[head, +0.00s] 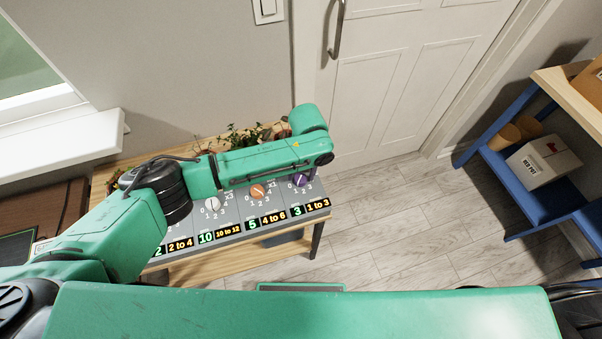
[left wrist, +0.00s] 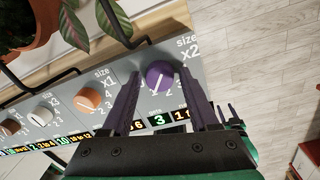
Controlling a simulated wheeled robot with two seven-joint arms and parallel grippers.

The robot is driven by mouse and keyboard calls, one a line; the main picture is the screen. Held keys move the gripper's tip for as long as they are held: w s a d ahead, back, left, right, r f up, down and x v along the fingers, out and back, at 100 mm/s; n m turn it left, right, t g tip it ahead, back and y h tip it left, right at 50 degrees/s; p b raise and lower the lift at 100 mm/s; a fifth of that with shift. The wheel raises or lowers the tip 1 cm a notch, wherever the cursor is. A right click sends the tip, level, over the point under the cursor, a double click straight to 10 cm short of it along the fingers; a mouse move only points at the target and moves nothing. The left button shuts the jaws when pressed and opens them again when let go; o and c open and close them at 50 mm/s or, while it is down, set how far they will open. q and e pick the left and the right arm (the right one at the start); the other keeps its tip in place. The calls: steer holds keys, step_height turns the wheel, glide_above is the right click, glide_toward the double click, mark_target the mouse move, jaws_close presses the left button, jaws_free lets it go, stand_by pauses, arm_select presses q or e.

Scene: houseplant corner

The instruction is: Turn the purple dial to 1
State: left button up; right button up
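The purple dial (left wrist: 159,78) is on the grey control panel (left wrist: 75,118), with a white pointer line on its face and printed numbers around it. It also shows in the head view (head: 301,180), just below my left forearm. The green display under it reads 3, beside a yellow "1 to 3". My left gripper (left wrist: 158,74) is open, with one finger on each side of the purple dial. Small gaps seem to show between the fingers and the dial. In the head view the left fingers are hidden by the arm. My right gripper is not in view.
An orange dial (left wrist: 87,99) stands left of the purple one, with white and brown dials (left wrist: 10,127) farther left. A potted plant (left wrist: 28,30) and dark wire brackets are behind the panel. A blue shelf (head: 540,195) with a white box (head: 543,166) stands at the right. The floor between is clear.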

mark_target(304, 177)
arm_select(q)
steer(key=shift+o, duration=0.3)
steer(key=shift+s, duration=0.15)
step_height(304, 177, up, 14)
steer(key=b, duration=0.1)
steer(key=shift+d+r, duration=0.25)
steer(key=shift+d, duration=0.2)
